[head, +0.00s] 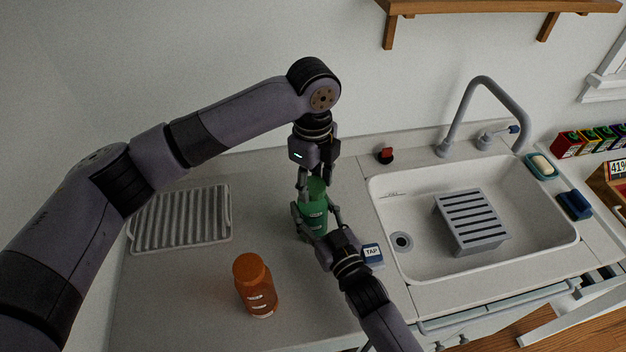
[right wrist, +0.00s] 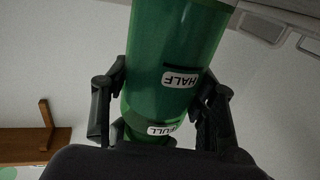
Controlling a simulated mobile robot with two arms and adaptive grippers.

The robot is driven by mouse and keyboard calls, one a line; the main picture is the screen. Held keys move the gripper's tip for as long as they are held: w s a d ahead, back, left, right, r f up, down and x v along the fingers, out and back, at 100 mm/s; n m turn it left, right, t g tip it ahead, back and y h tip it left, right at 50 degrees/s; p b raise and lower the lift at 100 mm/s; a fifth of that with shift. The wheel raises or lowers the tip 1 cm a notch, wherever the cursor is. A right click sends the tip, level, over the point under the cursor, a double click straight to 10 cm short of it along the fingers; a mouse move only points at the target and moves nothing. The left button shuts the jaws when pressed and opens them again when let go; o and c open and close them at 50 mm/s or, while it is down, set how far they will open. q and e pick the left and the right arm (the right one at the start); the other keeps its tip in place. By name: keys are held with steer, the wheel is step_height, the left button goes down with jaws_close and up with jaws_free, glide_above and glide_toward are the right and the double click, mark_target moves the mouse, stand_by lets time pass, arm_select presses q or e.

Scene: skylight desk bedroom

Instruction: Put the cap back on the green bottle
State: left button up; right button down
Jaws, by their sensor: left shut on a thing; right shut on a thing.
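The green bottle (head: 314,220) stands upright on the counter left of the sink. My right gripper (head: 317,222) is shut around its body from the front. In the right wrist view the bottle (right wrist: 175,60) shows upside down between the two fingers, with HALF and FULL labels. My left gripper (head: 314,186) points down from above and is shut on a green piece at the bottle's top, which looks like the cap (head: 317,186). The cap is partly hidden by the fingers. I cannot tell whether it is seated on the neck.
An orange bottle (head: 255,287) stands on the counter in front. A ribbed drying tray (head: 231,216) lies at the left. The white sink (head: 376,190) with a grey slatted rack (head: 470,223), a TAP tag (head: 373,254) and a small red object (head: 385,155) are to the right.

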arm_select(q)
steer(key=shift+m, duration=1.2)
steer(key=o, duration=1.4)
steer(key=shift+c, duration=0.2)
step_height(320, 180, up, 12)
arm_select(e)
steer(key=c, duration=0.6)
jaws_free()
steer(key=shift+o, duration=0.2)
